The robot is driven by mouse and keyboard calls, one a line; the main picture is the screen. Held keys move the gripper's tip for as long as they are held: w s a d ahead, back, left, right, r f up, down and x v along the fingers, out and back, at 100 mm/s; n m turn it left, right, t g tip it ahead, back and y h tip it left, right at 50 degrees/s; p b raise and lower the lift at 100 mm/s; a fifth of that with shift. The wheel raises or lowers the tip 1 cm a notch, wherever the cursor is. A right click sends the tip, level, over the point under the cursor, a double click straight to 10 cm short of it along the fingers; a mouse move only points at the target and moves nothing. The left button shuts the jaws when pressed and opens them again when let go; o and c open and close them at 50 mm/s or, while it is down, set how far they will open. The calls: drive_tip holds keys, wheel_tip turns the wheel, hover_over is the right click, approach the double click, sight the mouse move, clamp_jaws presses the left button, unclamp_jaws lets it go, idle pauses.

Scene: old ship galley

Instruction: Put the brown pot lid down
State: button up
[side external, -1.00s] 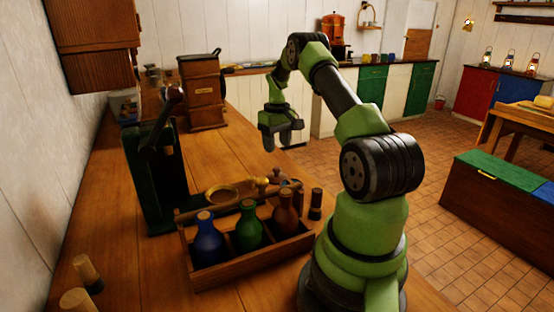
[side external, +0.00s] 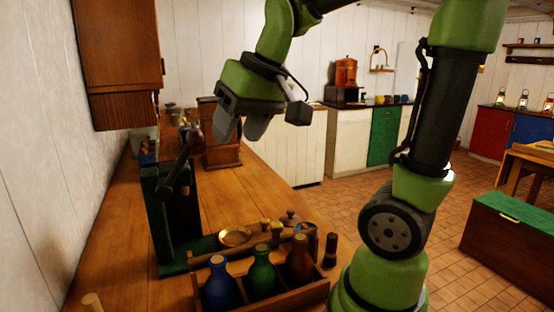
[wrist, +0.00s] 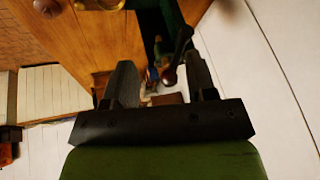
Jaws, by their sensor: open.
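A small brown pot lid (side external: 291,217) with a round knob sits on the wooden counter, behind the bottle crate and to the right of the brass dish (side external: 235,236). The crate and bottles hide part of its lower edge. In the wrist view a brown knobbed thing at the top edge looks like the lid (wrist: 47,7), cut off by the frame. My gripper (side external: 242,128) is open and empty, high above the counter and well clear of the lid. Its spread fingers also show in the wrist view, with nothing between them (wrist: 161,75).
A wooden crate (side external: 285,300) holds blue, green and brown bottles at the near edge. A dark green press-like stand (side external: 165,215) with a lever rises on the left. A wooden grinder box (side external: 219,150) stands farther back. The counter between is mostly bare.

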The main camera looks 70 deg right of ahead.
drive_tip(key=s+a+f+t+y, duration=0.1)
drive_tip(key=s+a+t+y, duration=0.1)
drive_tip(key=s+a, duration=0.5)
drive_tip(key=shift+s+a+f+n, duration=0.15)
drive_tip(key=shift+s+f+n, duration=0.15)
drive_tip(key=shift+s, duration=0.7)
